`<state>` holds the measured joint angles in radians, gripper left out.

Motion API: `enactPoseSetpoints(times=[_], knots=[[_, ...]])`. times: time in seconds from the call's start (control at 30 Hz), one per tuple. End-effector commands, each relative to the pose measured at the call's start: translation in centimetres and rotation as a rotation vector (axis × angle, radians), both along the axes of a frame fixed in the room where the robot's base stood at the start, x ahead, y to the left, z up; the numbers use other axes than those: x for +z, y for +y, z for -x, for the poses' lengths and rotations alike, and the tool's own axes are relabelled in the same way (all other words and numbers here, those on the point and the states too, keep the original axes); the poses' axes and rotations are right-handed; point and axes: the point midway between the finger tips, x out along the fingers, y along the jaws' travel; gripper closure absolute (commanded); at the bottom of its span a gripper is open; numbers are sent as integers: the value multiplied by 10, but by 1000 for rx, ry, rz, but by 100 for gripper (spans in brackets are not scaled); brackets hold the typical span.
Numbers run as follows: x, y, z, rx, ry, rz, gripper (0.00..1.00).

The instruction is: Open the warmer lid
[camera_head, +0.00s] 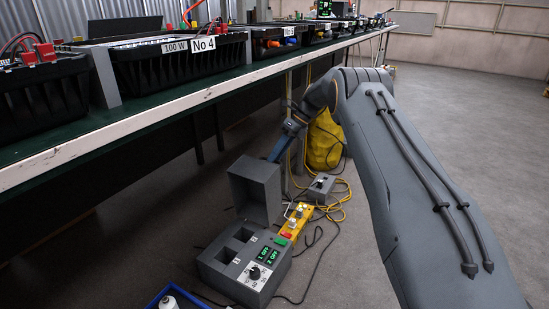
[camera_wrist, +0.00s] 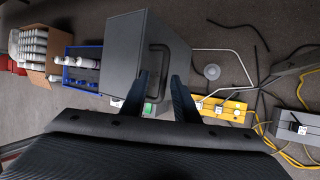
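The warmer (camera_head: 245,270) is a grey box on the floor with two square wells, green digits and a dial. Its grey lid (camera_head: 257,190) stands raised, roughly upright, at the back edge. In the wrist view the lid (camera_wrist: 130,50) shows close up, with a dark bar handle (camera_wrist: 166,60) on its outer face. My gripper (camera_wrist: 159,76) has its two dark fingers spread apart, with the handle's bar between them in the picture. I cannot tell if they touch it. In the head view my gripper (camera_head: 273,157) is just behind the lid's upper edge.
A yellow control strip (camera_head: 296,220) and a grey box (camera_head: 321,187) with cables lie beside the warmer. A blue bin (camera_wrist: 83,66) and a carton of white bottles (camera_wrist: 36,50) are on its other side. A long bench (camera_head: 150,120) with floodlight housings runs above left.

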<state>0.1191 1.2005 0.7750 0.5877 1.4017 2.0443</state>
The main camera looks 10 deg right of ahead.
Motion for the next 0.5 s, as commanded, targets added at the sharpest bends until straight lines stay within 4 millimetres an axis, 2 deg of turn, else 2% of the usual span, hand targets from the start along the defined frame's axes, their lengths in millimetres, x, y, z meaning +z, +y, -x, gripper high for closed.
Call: enactPoseSetpoints(times=[0.3,0.5], knots=[[42,-29,-5,0,-1,1,72],[55,-39,-6,0,2,1,72]])
